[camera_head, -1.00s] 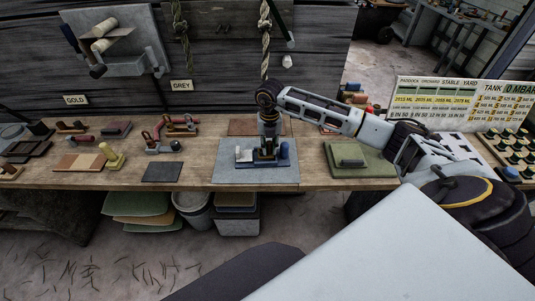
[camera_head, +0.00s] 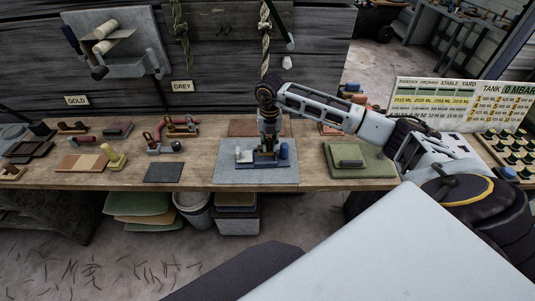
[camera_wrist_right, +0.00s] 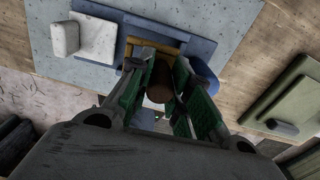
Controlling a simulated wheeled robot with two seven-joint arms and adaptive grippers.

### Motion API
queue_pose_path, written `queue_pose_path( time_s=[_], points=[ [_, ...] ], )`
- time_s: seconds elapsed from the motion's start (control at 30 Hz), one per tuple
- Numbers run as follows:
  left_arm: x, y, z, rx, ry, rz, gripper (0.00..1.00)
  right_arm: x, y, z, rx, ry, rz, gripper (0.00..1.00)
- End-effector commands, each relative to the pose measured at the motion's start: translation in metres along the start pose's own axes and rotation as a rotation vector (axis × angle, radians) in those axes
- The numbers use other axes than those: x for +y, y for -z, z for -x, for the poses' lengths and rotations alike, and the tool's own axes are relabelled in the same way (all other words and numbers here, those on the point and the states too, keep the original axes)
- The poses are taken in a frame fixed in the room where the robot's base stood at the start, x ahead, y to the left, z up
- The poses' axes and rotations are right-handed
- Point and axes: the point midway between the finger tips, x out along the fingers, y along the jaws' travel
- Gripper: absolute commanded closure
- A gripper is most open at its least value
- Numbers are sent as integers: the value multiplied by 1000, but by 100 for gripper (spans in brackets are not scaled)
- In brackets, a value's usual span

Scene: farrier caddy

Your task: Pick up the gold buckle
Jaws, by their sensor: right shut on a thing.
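The gold buckle (camera_wrist_right: 158,42) shows in the right wrist view as a gold frame over a blue base, with a brown round grip (camera_wrist_right: 160,82) on the near side. My right gripper (camera_wrist_right: 160,88) has its green-padded fingers shut on this brown grip. In the head view my right gripper (camera_head: 267,150) points down at the blue caddy (camera_head: 262,165) on the grey mat (camera_head: 230,174) and hides most of the buckle. I cannot tell whether the buckle touches the caddy. My left gripper is not in view.
A green mat (camera_head: 375,160) lies to the right, a dark mat (camera_head: 162,172) to the left. Several coloured pieces stand farther left on the bench. GOLD and GREY signs mark the wall.

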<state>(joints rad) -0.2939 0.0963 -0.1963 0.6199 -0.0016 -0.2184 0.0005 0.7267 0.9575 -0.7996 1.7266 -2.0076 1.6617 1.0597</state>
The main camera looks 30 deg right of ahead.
Motion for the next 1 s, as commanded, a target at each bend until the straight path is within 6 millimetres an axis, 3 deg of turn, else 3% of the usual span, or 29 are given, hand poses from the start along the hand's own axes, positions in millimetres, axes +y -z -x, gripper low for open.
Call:
queue_pose_path(
  time_s=[0.7, 1.0],
  points=[
    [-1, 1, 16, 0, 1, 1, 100, 0, 0, 27, 0, 0, 0, 100],
    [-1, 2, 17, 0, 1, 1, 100, 0, 0, 29, 0, 0, 0, 100]
  ],
)
